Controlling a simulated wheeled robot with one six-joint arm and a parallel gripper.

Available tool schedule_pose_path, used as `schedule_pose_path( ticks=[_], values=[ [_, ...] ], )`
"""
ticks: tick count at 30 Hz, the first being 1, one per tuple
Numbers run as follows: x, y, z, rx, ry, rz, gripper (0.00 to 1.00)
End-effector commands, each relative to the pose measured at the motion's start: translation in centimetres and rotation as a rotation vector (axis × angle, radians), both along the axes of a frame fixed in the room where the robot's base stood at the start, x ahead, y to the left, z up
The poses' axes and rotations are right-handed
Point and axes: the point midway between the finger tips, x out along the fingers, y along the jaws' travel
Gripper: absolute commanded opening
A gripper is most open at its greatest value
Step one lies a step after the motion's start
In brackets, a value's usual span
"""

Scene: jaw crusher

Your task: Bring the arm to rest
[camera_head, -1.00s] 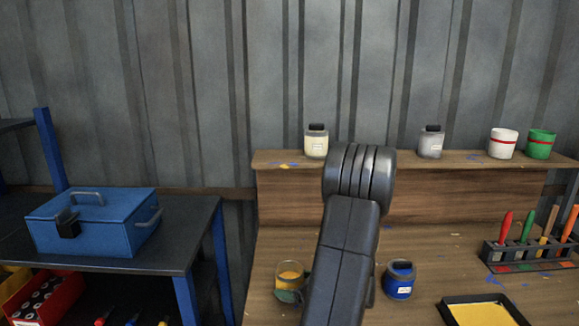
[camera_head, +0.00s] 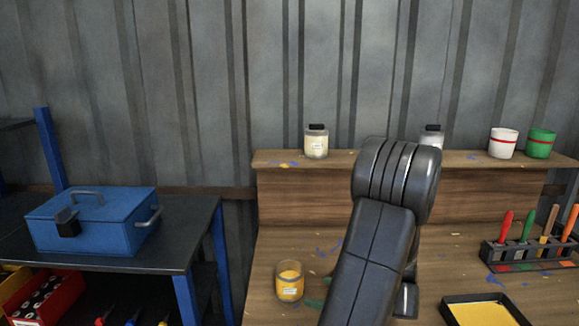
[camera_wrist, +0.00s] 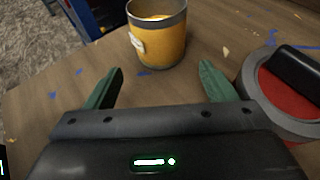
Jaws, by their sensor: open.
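My gripper (camera_wrist: 160,88) is open in the wrist view, its two green fingers apart with nothing between them. It hangs low over the wooden bench (camera_head: 262,240). A yellow-filled jar (camera_wrist: 158,45) stands upright just beyond the fingertips, apart from them. The same jar shows in the head view (camera_head: 289,285), left of my arm. A round grey-rimmed container with a red top and black handle (camera_wrist: 283,97) is close to the right finger. In the head view my arm hides most of the gripper.
A cream jar (camera_head: 316,143), a grey jar (camera_head: 431,139), a white pot (camera_head: 503,143) and a green pot (camera_head: 540,144) stand on the back ledge. A yellow tray (camera_head: 484,313) and a brush rack (camera_head: 527,252) are at right. A blue toolbox (camera_head: 95,222) sits left.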

Motion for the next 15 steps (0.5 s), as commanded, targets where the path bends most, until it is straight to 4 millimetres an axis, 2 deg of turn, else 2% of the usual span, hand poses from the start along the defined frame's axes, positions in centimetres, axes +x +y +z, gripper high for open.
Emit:
schedule_pose_path(
  ticks=[2,3,15],
  values=[
    [-0.7,-1.1,0.6,-0.001,-0.002,-0.005,0.78],
    [-0.8,-1.0,0.5,0.0,0.0,0.001,0.78],
    [3.5,5.0,-2.5,0.0,0.002,0.005,0.78]
  ],
)
